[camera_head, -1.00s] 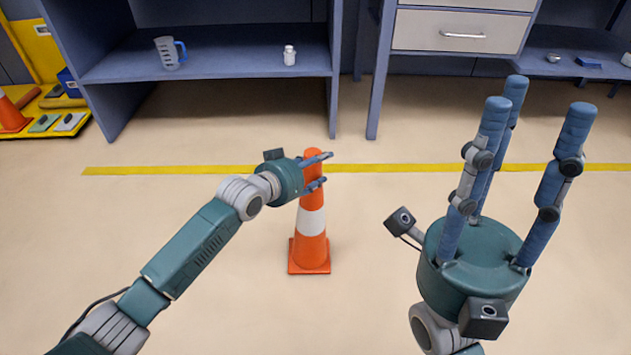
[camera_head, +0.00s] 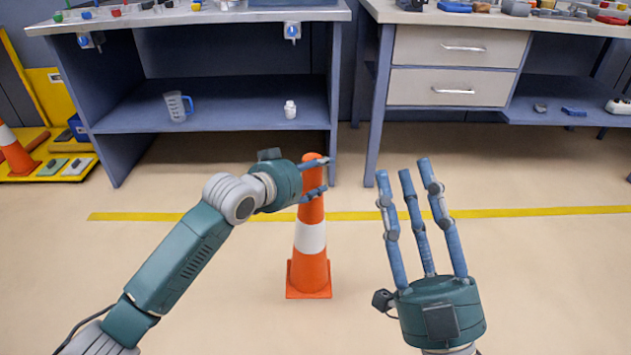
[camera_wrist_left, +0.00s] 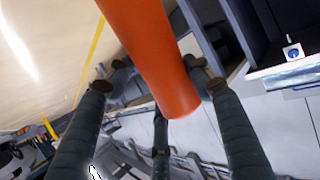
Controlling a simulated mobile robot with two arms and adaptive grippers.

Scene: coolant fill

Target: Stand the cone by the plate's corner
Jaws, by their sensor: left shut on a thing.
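An orange cone (camera_head: 310,262) with a white band and a square orange base is upright in the middle of the head view, over the beige floor. I cannot tell if its base touches the floor. My left gripper (camera_head: 314,176) is shut on the cone near its top. In the left wrist view the orange upper part of the cone (camera_wrist_left: 155,60) lies between the fingers. My right gripper (camera_head: 412,172) is to the right of the cone, its fingers pointing up, apart and empty. No plate that I can identify shows near the cone.
A yellow floor line (camera_head: 500,212) runs behind the cone. A blue workbench (camera_head: 215,118) holds a measuring jug (camera_head: 178,106) and a small white bottle (camera_head: 290,109). A drawer bench (camera_head: 456,66) stands at right. Floor around the held cone is clear.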

